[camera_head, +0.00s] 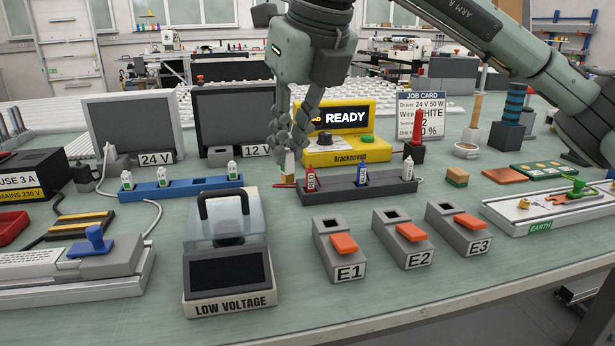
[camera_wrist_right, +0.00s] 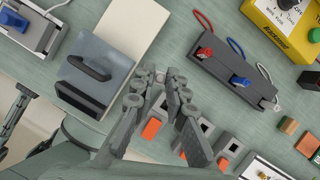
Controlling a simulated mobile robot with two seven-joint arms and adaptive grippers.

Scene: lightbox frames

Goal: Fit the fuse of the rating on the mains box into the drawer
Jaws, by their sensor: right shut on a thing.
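My right gripper (camera_head: 289,150) is shut on a small pale piece (camera_head: 289,166) with a yellowish tint, mostly hidden by the fingers. It hangs just left of a grey rack of leads. The mains box (camera_head: 35,176), black and marked FUSE 3 A, MAINS 230 V, stands at the far left. A blue rack (camera_head: 180,190) holds several small white and green pieces, possibly fuses. I cannot tell which part is the drawer. My left gripper is not in view.
A grey unit with a blue knob (camera_head: 95,240) and a LOW VOLTAGE box (camera_head: 230,265) stand at the front left. The lead rack (camera_head: 385,190), yellow READY tester (camera_head: 345,152) and E1 block (camera_head: 340,255) surround the right gripper. Bench between these is narrow.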

